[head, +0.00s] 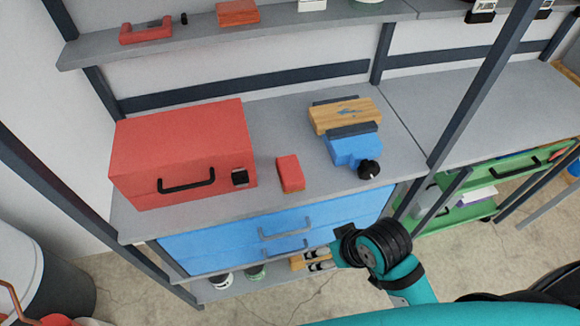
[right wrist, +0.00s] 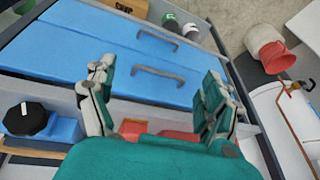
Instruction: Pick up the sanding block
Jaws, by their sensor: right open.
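The sanding block, a small red block with a tan underside (head: 290,174), lies on the grey workbench (head: 276,125) between the red toolbox and the blue vise. In the right wrist view, part of a red-orange block (right wrist: 132,128) shows low between the fingers; the rest is hidden by my gripper. My right gripper (right wrist: 157,100) has its two fingers spread, with nothing between them. My left gripper is out of view.
A red toolbox (head: 180,142) stands left of the block, and a blue vise (head: 354,150) with a wooden piece stands right. Blue drawers (head: 285,222) with handles are below the bench. A shelf (head: 230,38) and dark posts frame the bench.

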